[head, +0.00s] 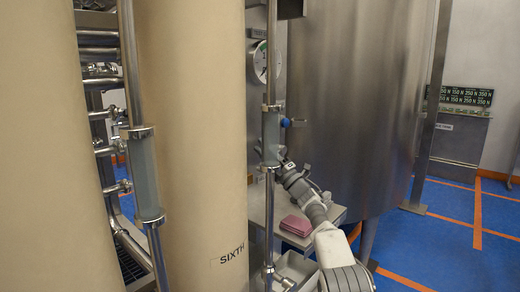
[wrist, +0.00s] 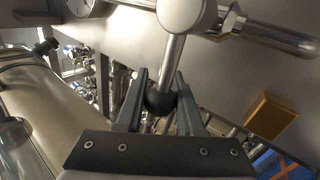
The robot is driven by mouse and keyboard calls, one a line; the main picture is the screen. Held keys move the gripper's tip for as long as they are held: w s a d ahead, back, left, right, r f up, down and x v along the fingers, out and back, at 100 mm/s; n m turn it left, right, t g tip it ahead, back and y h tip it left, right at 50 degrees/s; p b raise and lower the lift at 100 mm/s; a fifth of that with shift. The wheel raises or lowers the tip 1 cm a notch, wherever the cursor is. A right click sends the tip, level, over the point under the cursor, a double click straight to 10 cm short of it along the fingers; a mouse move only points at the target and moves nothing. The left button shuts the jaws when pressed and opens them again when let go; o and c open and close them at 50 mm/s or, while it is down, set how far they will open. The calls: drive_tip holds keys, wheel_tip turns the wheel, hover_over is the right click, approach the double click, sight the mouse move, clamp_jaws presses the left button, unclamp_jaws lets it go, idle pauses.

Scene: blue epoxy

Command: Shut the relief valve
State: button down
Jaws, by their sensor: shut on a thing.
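In the wrist view a metal lever (wrist: 172,58) runs down from a pale round hub (wrist: 187,12) and ends in a black ball knob (wrist: 160,101). My gripper (wrist: 160,88) has one finger on each side of the knob and is shut on it. The lever leans slightly in the picture. In the head view my gripper (head: 282,161) reaches in behind the right sight-glass pipe, in front of the steel tank. The lever and knob cannot be made out there. No label shows on the valve.
A right sight-glass pipe (head: 271,138) with a small blue knob (head: 285,122) stands close to my gripper. A gauge (head: 260,62) is above. A large steel tank (head: 345,100) stands behind; blue floor is open at right.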

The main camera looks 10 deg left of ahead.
idle(0.4)
drive_tip(key=c, duration=0.5)
unclamp_jaws()
drive_tip(key=shift+c, duration=0.2)
drive_tip(key=shift+d+f+b, duration=0.15)
drive_tip(key=shift+f+b, duration=0.05)
drive_tip(key=shift+b, duration=0.1)
drive_tip(key=shift+s+d+f+b, duration=0.15)
drive_tip(key=shift+d+f+b, duration=0.15)
drive_tip(key=shift+b, duration=0.15)
drive_tip(key=shift+b+v, duration=0.7)
drive_tip(key=shift+v, duration=0.1)
drive_tip(key=shift+s+d, duration=0.2)
drive_tip(key=p+v, duration=0.1)
drive_tip(key=v, duration=1.3)
drive_tip(key=shift+p, duration=0.3)
drive_tip(key=shift+f, duration=0.1)
